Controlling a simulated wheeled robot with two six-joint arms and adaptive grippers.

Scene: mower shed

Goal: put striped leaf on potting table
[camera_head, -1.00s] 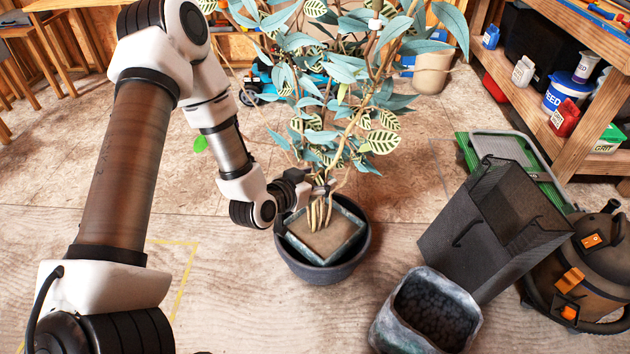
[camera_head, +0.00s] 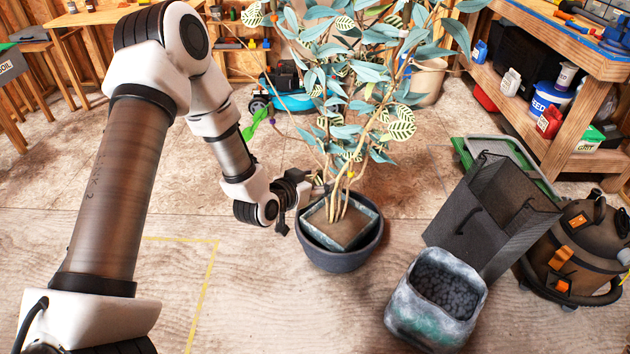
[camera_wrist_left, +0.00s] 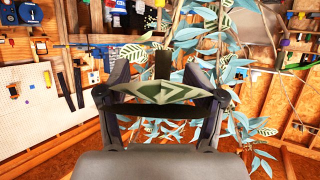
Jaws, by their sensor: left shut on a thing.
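My left gripper (camera_head: 318,190) is beside the stems of a potted plant (camera_head: 345,200), low over the pot's left side. The left wrist view shows a pale-green leaf with dark stripes (camera_wrist_left: 160,92) lying across between its two fingers (camera_wrist_left: 160,62), and the gripper is shut on it. Other striped leaves (camera_head: 402,130) hang on the plant among blue-green leaves. A wooden table (camera_head: 95,18) stands at the back left; I cannot tell whether it is the potting table. My right gripper is not in view.
The plant stands in a dark round pot (camera_head: 345,262). A stone-like planter (camera_head: 405,305), a grey bin (camera_head: 450,225) and a shop vacuum (camera_head: 575,250) stand at the right. A workbench (camera_head: 570,42) with tools is at the back right. The floor at centre left is clear.

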